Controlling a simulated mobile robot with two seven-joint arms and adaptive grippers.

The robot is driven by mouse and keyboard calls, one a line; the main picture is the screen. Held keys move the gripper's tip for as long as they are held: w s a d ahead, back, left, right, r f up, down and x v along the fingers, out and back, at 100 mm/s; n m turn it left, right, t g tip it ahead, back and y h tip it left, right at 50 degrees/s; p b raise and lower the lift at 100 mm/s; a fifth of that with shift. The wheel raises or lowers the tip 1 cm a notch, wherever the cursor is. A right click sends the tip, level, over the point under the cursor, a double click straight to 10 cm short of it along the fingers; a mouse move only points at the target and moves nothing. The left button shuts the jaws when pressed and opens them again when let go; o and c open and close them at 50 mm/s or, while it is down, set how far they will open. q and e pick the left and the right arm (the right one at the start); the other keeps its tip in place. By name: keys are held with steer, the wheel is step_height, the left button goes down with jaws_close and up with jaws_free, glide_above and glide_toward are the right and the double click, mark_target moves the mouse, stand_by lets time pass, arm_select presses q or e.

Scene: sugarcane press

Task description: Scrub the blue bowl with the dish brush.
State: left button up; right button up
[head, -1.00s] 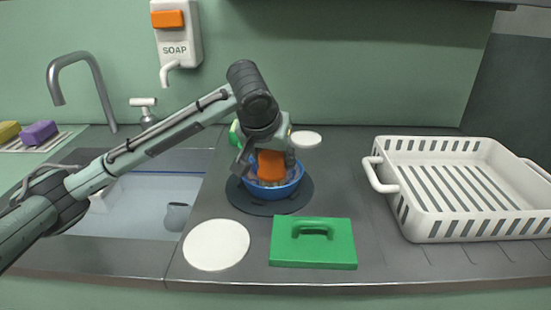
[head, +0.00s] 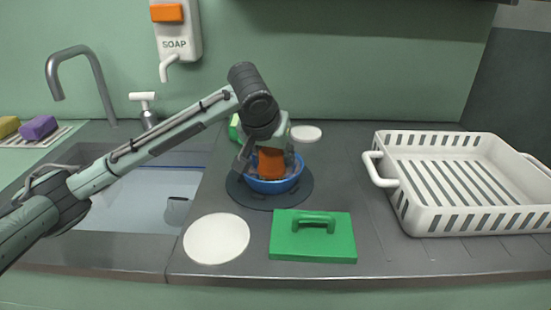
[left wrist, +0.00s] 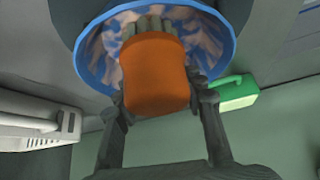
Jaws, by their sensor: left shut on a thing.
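The blue bowl (head: 275,187) sits on a dark round mat (head: 239,193) on the counter. In the left wrist view the bowl (left wrist: 84,62) shows pale brownish patches on its inner wall. My left gripper (head: 268,164) is over the bowl, shut on the orange dish brush (left wrist: 155,75). The brush also shows in the head view (head: 271,163). Its pale bristles point into the bowl, but whether they touch the wall is hard to tell. My right gripper is not in view.
A green block with a handle (head: 330,247) and a white disc (head: 216,239) lie in front of the bowl. A white slotted crate (head: 437,222) stands right. A water-filled sink (head: 130,205) with a tap (head: 98,78) is left. A soap dispenser (head: 180,35) hangs behind.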

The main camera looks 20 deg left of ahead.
arm_select(q)
steer(key=shift+w+a+r, duration=0.1)
steer(key=shift+w+a, duration=0.1)
steer(key=shift+w, duration=0.35)
steer(key=shift+w+a, duration=0.2)
steer(key=shift+w, duration=0.3)
steer(key=shift+s+d, duration=0.25)
steer(key=shift+s, duration=0.3)
steer(key=shift+s+d, duration=0.2)
steer(key=shift+s, duration=0.35)
steer(key=shift+s+d, duration=0.15)
steer(key=shift+s, duration=0.4)
jaws_close()
steer(key=shift+r, duration=3)
